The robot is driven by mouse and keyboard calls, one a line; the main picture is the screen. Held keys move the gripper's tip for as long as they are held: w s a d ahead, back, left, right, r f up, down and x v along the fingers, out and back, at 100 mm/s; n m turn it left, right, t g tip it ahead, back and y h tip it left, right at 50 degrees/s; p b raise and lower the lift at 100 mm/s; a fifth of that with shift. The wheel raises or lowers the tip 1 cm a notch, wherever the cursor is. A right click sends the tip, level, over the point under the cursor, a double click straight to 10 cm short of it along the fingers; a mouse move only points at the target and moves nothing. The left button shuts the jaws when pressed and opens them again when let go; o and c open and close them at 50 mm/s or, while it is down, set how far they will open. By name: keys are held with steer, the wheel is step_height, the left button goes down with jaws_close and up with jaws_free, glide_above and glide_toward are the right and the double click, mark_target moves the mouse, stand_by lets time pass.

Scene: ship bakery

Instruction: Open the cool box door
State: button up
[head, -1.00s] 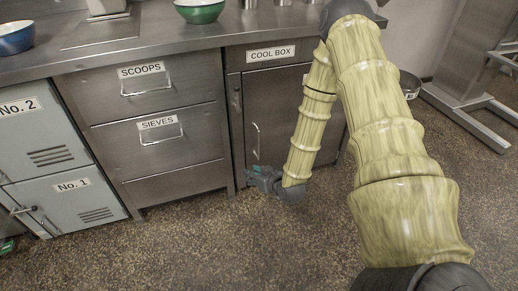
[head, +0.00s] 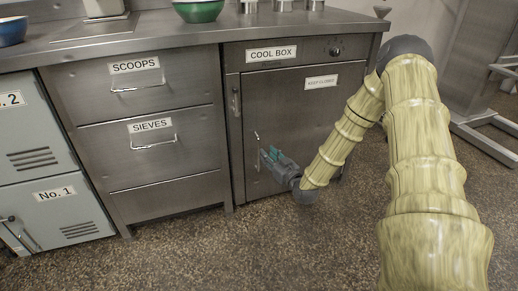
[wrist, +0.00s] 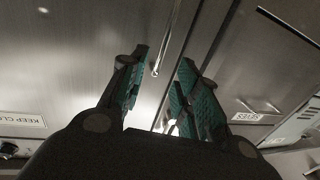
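The cool box door (head: 290,105) is a grey metal panel under the COOL BOX label (head: 271,54), and it looks shut. Its slim upright handle (head: 257,138) is near the door's left edge, partly hidden by my gripper (head: 269,156). My gripper is low in front of the door, close to the handle. In the wrist view my gripper (wrist: 163,62) is open, with teal pads on its fingers. The handle (wrist: 167,42) shows there as a thin bar whose end lies between the fingertips. I cannot tell whether a finger touches it.
Drawers labelled SCOOPS (head: 135,66) and SIEVES (head: 150,126) are left of the door, with pale lockers (head: 45,130) further left. A green bowl (head: 198,11) stands on the steel counter (head: 150,32). The speckled floor (head: 200,250) in front is clear.

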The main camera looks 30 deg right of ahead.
steer(key=w+b, duration=0.2)
steer(key=w, duration=0.6)
steer(key=shift+d+b, duration=0.15)
steer(key=shift+b, duration=0.25)
steer(key=shift+w, duration=0.1)
jaws_close()
